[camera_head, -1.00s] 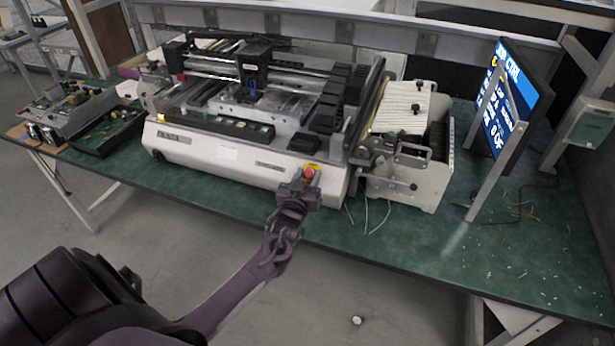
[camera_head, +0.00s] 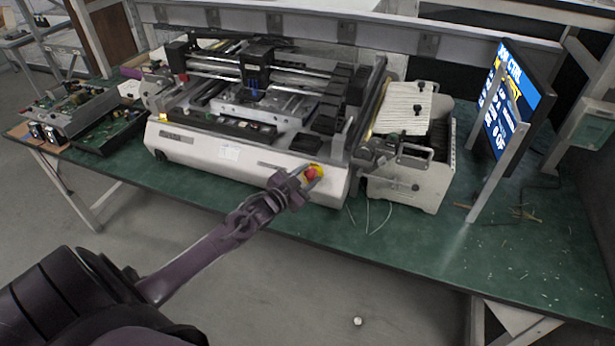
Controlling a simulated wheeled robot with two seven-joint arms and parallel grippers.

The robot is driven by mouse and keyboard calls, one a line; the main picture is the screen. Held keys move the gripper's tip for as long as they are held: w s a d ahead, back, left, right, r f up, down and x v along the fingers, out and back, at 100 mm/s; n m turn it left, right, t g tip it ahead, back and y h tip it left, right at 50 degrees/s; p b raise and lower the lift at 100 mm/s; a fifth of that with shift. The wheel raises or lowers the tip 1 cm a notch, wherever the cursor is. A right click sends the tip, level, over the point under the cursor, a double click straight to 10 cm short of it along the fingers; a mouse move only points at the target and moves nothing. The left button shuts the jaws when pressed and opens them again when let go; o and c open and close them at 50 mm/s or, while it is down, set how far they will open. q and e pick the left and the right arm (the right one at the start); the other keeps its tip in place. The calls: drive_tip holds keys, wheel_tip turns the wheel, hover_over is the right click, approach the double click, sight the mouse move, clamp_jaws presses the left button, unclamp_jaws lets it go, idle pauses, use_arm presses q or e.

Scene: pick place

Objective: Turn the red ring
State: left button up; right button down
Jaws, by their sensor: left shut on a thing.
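The red ring (camera_head: 311,174) is a small red knob on a yellow plate (camera_head: 319,167), on the front right of the white machine (camera_head: 215,157). My left gripper (camera_head: 309,176) reaches it from the lower left in the head view. Its fingers are shut on the red ring, one on each side of it, and partly hide it. My right gripper is not in view.
The machine stands on a green table (camera_head: 420,232). A white feeder unit (camera_head: 410,180) stands to its right, with thin loose wires in front. A tilted screen (camera_head: 508,105) stands further right. Circuit boards (camera_head: 105,130) lie at the left end.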

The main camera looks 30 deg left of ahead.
use_arm(q)
drive_tip(key=shift+m, duration=0.3)
drive_tip(key=o, duration=1)
drive_tip(key=shift+s, duration=0.1)
drive_tip(key=shift+s+a+r+b, duration=0.1)
drive_tip(key=shift+s+a+b, duration=0.05)
drive_tip(key=shift+s, duration=1.1)
drive_tip(key=shift+s+a+r+b, duration=0.1)
drive_tip(key=shift+s+a, duration=0.1)
drive_tip(key=shift+s, duration=1)
drive_tip(key=shift+s+a+r+b, duration=0.1)
drive_tip(key=shift+s+a+b, duration=0.05)
drive_tip(key=shift+s, duration=1.1)
